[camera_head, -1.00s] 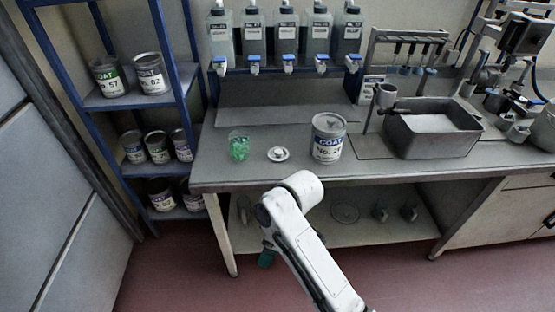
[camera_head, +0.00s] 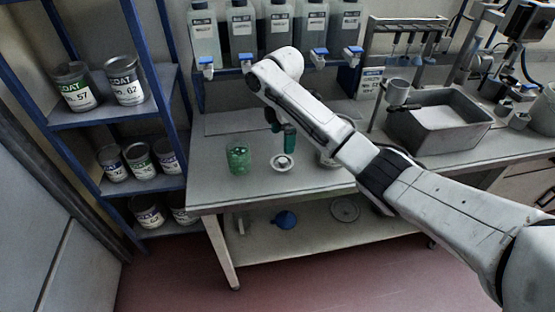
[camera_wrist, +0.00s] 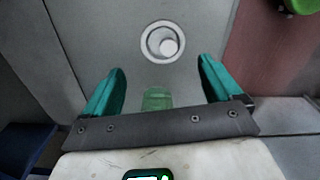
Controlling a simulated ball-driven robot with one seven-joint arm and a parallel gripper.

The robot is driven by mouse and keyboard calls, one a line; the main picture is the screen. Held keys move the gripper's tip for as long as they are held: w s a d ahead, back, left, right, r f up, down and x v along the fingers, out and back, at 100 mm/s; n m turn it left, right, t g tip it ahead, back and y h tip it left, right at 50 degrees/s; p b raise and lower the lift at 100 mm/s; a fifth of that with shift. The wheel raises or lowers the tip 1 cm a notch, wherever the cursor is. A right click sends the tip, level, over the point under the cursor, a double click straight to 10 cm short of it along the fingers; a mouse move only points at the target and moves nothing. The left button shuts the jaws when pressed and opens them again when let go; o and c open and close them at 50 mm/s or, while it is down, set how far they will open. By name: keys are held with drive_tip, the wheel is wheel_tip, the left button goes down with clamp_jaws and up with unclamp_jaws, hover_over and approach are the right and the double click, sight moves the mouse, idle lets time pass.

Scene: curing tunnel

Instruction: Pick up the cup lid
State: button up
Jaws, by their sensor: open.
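The cup lid is a small white round piece (camera_head: 283,163) with a raised middle, flat on the grey worktop. It also shows in the wrist view (camera_wrist: 149,43), beyond the fingertips, near the top middle. My gripper (camera_head: 284,138) hangs above the worktop, just over the lid in the head view. Its teal fingers are apart in the wrist view (camera_wrist: 162,66), with nothing held. The lid lies ahead of the gap, not between the fingers. A clear green cup (camera_head: 238,158) stands left of the lid.
A grey basin (camera_head: 440,140) stands further right. Bottles with blue taps (camera_head: 281,30) line the back. A blue-framed shelf with cans (camera_head: 124,82) is at left. The worktop's front edge is close.

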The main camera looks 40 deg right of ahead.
sight(282, 158)
wheel_tip(282, 158, down, 3)
drive_tip(key=shift+w+f, duration=0.1)
drive_tip(key=shift+f, duration=0.05)
drive_tip(key=shift+s+a+f+p, duration=0.1)
drive_tip(key=shift+f+p, duration=0.15)
drive_tip(key=shift+f, duration=0.65)
drive_tip(key=shift+s+d+f+p, duration=0.1)
drive_tip(key=shift+f+p, duration=0.1)
drive_tip(key=shift+f, duration=0.75)
drive_tip(key=shift+s+a+f+p, duration=0.1)
drive_tip(key=shift+f+p, duration=0.15)
drive_tip(key=shift+f, duration=0.65)
drive_tip(key=c, duration=0.8)
drive_tip(key=shift+r, duration=0.1)
